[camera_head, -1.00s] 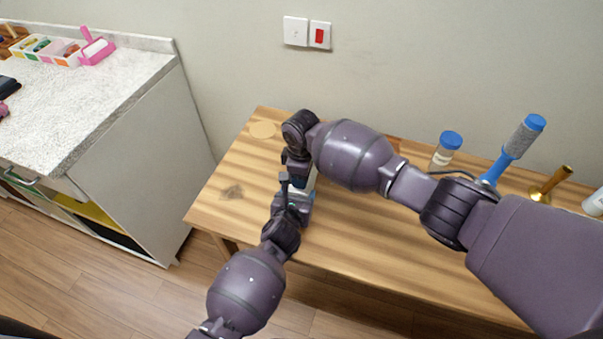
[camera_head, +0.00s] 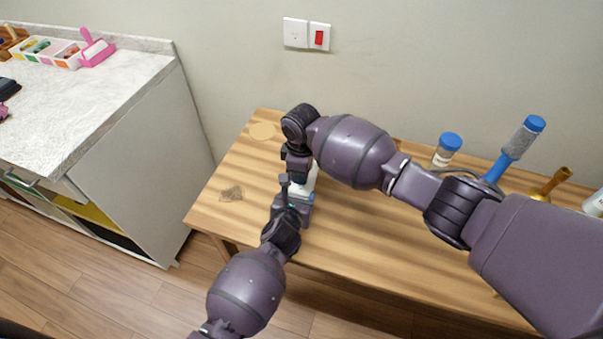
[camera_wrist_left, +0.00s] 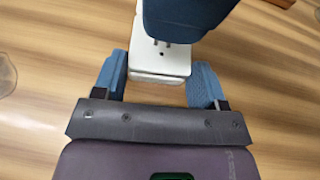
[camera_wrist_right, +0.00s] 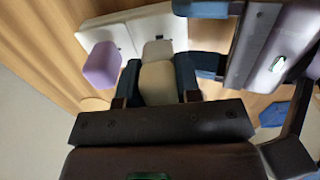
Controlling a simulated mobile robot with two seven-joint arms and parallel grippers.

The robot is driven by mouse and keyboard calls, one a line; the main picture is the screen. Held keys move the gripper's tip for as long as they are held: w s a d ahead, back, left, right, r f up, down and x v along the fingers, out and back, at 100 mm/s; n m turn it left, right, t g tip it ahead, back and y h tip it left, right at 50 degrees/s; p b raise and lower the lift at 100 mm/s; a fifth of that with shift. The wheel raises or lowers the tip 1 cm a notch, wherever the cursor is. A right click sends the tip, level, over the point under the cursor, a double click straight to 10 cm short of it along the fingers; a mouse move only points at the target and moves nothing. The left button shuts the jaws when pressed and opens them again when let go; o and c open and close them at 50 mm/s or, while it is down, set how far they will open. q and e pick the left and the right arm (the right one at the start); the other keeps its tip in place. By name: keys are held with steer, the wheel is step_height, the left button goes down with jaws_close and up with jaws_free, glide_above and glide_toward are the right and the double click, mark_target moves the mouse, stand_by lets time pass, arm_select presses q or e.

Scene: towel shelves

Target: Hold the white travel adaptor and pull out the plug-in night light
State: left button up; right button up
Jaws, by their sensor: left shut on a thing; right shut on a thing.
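The white travel adaptor shows in the left wrist view (camera_wrist_left: 160,67), with small dark marks, slots or pins, on its face. My left gripper (camera_wrist_left: 158,82) is shut on it, one blue finger on each side. In the right wrist view the adaptor (camera_wrist_right: 118,34) lies behind a cream night light (camera_wrist_right: 158,82), which my right gripper (camera_wrist_right: 158,76) is shut on. A purple block (camera_wrist_right: 102,65) stands on the adaptor beside the night light. In the head view my left gripper (camera_head: 291,203) and right gripper (camera_head: 297,171) are close together and mostly hide both things.
The wooden table (camera_head: 400,235) is clear in front. A counter (camera_head: 90,100) stands left.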

steer(key=shift+r, duration=1.3)
steer(key=shift+r, duration=0.2)
steer(key=shift+r, duration=1.8)
arm_select(q)
steer(key=o, duration=1.1)
steer(key=shift+c, duration=0.2)
steer(key=v, duration=1.2)
